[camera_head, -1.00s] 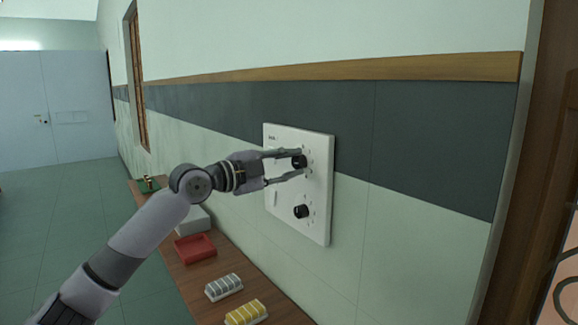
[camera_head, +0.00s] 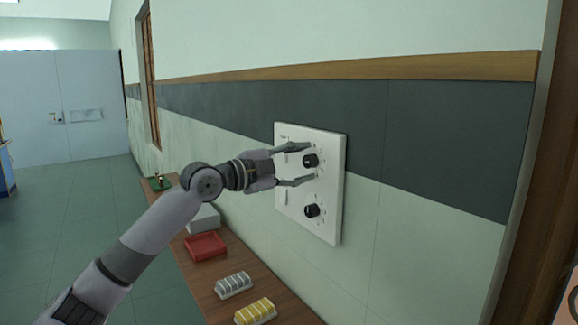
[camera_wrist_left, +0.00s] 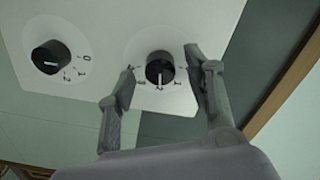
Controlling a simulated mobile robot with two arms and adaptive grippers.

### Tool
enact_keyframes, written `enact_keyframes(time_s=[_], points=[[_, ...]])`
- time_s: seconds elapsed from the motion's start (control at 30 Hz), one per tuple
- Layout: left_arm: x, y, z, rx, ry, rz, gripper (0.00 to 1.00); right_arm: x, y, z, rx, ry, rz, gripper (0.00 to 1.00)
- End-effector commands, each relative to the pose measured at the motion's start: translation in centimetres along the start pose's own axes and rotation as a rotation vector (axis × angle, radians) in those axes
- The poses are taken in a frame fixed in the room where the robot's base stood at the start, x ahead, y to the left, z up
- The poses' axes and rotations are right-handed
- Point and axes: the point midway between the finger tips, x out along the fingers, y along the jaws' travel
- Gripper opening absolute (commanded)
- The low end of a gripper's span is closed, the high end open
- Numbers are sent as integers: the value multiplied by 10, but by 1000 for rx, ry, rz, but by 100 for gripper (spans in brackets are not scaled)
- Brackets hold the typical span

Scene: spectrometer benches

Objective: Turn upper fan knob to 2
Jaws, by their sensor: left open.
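The white fan panel (camera_head: 335,190) is on the wall, with two black knobs one above the other. The upper fan knob (camera_head: 310,160) lies between the spread fingers of my left gripper (camera_head: 309,163), one finger above it and one below. In the left wrist view the same knob (camera_wrist_left: 159,68) shows between the two fingertips (camera_wrist_left: 160,65), with a gap on each side. A pale pointer line shows on its face; the numerals around it are partly hidden and hard to read. The lower knob (camera_head: 312,210) is free; it also shows in the left wrist view (camera_wrist_left: 50,57). My right gripper is out of view.
A wooden bench (camera_head: 207,281) runs along the wall below the panel. On it are a red tray (camera_head: 205,247), a grey-and-white rack (camera_head: 233,286), a yellow rack (camera_head: 255,312) and a pale box (camera_head: 204,219). Open floor (camera_head: 80,210) lies to the left.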

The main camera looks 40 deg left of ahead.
Motion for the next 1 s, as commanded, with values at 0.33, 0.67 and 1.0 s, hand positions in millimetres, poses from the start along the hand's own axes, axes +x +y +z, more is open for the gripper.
enact_keyframes(time_s=[0.33, 0.67, 1.0], points=[[-33, 2, 2, 1, -5, 5, 47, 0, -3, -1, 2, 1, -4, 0], [-59, 2, 1, 3, -3, 4, 47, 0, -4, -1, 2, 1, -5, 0], [-86, 2, 1, -3, -1, 3, 47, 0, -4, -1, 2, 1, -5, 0]])
